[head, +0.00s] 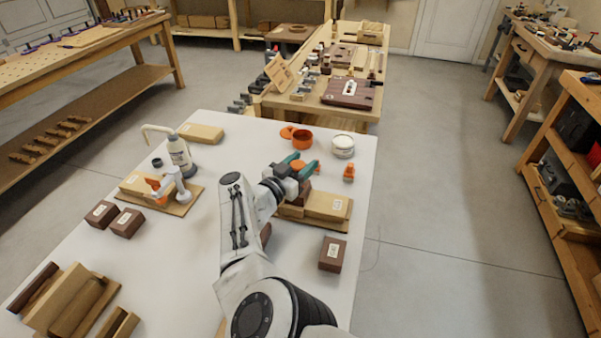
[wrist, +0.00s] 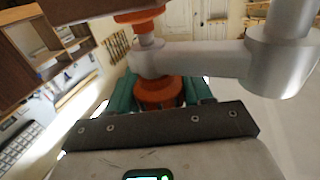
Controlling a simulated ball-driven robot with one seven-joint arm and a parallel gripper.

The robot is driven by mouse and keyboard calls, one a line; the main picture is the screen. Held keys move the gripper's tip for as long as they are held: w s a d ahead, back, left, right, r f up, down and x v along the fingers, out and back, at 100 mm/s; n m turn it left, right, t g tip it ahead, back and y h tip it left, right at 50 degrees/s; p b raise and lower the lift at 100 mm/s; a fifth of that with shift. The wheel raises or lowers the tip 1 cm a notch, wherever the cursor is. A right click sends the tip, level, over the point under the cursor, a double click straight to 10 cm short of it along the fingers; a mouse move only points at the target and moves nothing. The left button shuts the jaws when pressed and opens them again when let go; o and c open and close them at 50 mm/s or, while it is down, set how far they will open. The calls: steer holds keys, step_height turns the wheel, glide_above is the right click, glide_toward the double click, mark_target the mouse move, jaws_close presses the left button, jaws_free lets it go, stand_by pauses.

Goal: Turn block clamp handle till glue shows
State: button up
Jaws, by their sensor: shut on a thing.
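My gripper (head: 292,166) is over the far right part of the white bench, beside a stack of wood blocks (head: 327,205). In the wrist view its green fingers (wrist: 160,95) are shut on the orange clamp handle (wrist: 158,90), one finger on each side. A grey metal clamp arm (wrist: 205,60) runs right from above the handle, and another orange piece (wrist: 140,15) is at its top, by a dark brown block (wrist: 60,12). In the head view my gripper hides most of this clamp. I cannot make out any glue at the joint.
A second clamp (head: 175,185) with orange parts sits on a block at left, near a glue bottle (head: 180,155). An orange cup (head: 301,139), a white jar (head: 343,146) and a small orange piece (head: 349,173) stand behind my gripper. A dark block (head: 332,254) lies nearer.

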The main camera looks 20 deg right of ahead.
steer(key=shift+b, duration=0.35)
steer(key=o, duration=1)
steer(key=v, duration=1)
steer(key=shift+s+a+p, duration=0.1)
steer(key=shift+a+p, duration=0.3)
steer(key=shift+a, duration=0.05)
stand_by(0.4)
